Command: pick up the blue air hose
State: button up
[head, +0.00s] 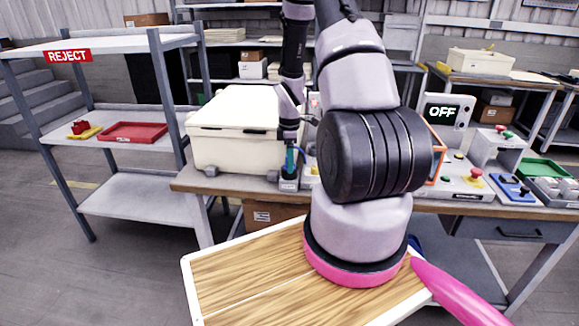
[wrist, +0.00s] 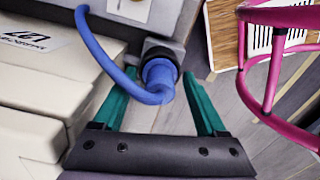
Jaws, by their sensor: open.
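In the wrist view the blue air hose (wrist: 158,76) has a thick blue end at a black round fitting on a grey box. Its thin tube loops from there up to the left. My gripper (wrist: 160,73) is open, with a green finger on each side of the hose's thick end. I cannot tell whether either finger touches it. In the head view my gripper (head: 290,163) points down at the bench's front edge, just right of the cream bin. Only a bit of blue shows beside it there; my arm hides much of that area.
A closed cream bin (head: 238,130) stands left of my gripper on the workbench. A grey control box with an OFF display (head: 444,110) stands to the right. A reject shelf (head: 130,190) with a red tray (head: 134,132) is at left. A wood-topped surface (head: 240,272) lies in front.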

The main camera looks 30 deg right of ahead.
grip_shut()
jog(key=shift+r, duration=0.1)
notch_tip(320, 180, up, 10)
jog(key=shift+f, duration=0.1)
dwell(0.4)
